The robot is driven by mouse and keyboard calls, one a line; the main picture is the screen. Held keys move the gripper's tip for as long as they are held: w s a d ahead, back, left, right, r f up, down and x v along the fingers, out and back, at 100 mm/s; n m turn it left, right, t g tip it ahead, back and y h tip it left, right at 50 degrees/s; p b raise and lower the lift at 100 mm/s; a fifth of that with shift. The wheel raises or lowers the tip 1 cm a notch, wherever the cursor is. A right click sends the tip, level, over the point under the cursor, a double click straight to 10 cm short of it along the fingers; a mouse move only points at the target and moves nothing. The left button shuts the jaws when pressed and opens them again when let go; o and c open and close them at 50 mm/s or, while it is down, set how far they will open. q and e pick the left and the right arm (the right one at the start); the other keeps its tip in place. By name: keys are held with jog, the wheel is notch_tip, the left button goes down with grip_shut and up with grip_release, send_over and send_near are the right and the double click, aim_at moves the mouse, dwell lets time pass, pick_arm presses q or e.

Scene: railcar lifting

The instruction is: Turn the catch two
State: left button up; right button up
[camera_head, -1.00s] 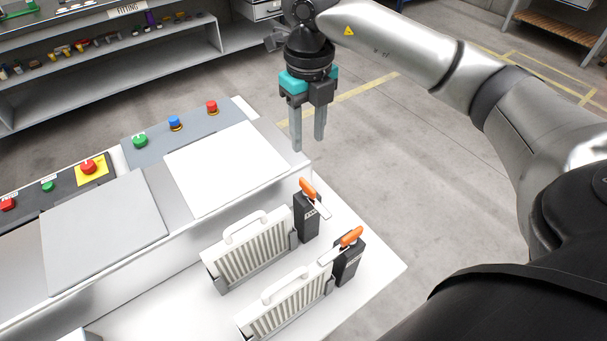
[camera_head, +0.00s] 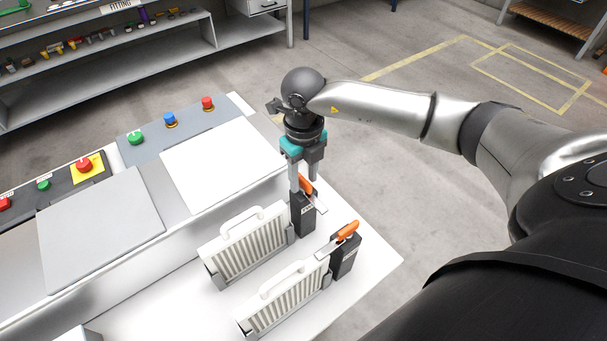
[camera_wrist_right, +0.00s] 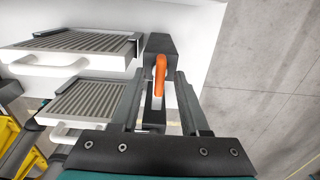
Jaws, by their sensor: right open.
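Two black catches with orange handles stand on the white bench's right part. The far catch (camera_head: 304,220) has its orange handle (camera_head: 306,186) tilted up, beside the end of the far ribbed panel. The near catch (camera_head: 344,260) has its orange handle (camera_head: 347,231) slanting up to the right. Their labels are too small to read. My right gripper (camera_head: 304,186) points down at the far catch, open, its fingers around the handle's level. In the right wrist view, an orange handle (camera_wrist_right: 160,74) shows between the open fingers; contact cannot be told. My left gripper is out of view.
Two white ribbed panels with handles, a far one (camera_head: 243,245) and a near one (camera_head: 285,305), stand left of the catches. A console with red, blue (camera_head: 170,119) and green buttons lies behind. Open floor (camera_head: 440,190) is at the right.

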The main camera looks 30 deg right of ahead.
jog(key=shift+c, duration=0.2)
grip_shut()
jog(key=shift+r, duration=0.1)
dwell(1.0)
